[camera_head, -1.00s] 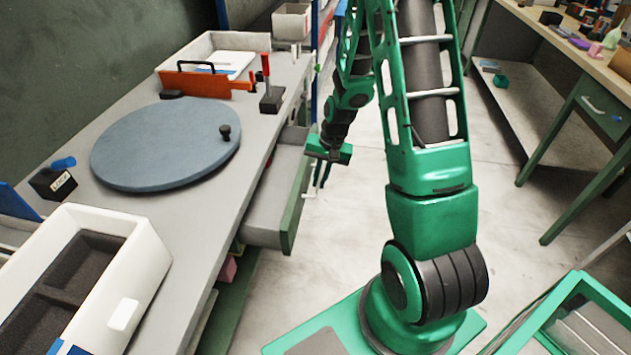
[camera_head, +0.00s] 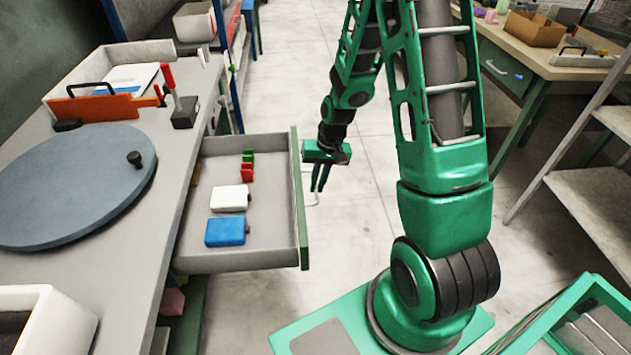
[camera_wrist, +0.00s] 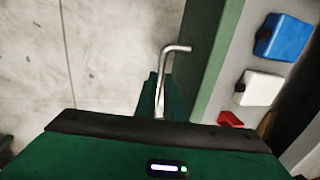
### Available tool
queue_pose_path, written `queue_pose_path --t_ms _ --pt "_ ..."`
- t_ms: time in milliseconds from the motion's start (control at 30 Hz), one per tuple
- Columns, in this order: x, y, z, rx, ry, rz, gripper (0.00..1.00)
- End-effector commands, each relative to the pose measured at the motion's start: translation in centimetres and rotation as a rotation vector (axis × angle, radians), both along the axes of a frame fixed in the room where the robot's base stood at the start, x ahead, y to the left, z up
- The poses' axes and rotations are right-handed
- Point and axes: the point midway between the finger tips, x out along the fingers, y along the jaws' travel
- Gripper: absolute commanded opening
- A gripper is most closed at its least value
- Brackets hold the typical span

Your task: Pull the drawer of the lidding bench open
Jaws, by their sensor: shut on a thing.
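The lidding bench (camera_head: 110,185) is on the left with its drawer (camera_head: 215,260) pulled well out to the right. The drawer has a green front (camera_head: 302,215) and a grey inside. A thin metal handle (camera_wrist: 174,49) stands off the front. My gripper (camera_head: 319,180) is at the outer side of the front, shut on the handle. In the wrist view my gripper (camera_wrist: 158,95) shows its green fingers around the lower part of the handle. In the drawer lie a blue block (camera_head: 226,232), a white block (camera_head: 229,198) and small red and green pieces (camera_head: 247,165).
A round blue-grey turntable (camera_head: 70,185) and a red-handled lever (camera_head: 182,105) are on the bench top. A shelf (camera_head: 590,195) and a second bench (camera_head: 560,60) stand at the right.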

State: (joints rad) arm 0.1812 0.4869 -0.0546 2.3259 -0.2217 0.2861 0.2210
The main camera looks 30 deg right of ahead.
Motion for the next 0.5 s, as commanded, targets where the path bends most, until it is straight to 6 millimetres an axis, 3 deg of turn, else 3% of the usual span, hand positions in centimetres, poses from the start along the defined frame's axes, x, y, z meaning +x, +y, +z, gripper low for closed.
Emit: queue_pose_path --t_ms 33,433,467,500 --pt "0.69 -0.32 0.26 -0.006 -0.018 -0.002 0.0" --pt "0.67 -0.33 0.3 -0.006 -0.019 0.001 0.0" --pt "0.67 -0.32 0.3 -0.006 -0.019 0.001 0.16" --pt "0.61 -0.29 0.28 -0.006 -0.018 0.002 0.26"
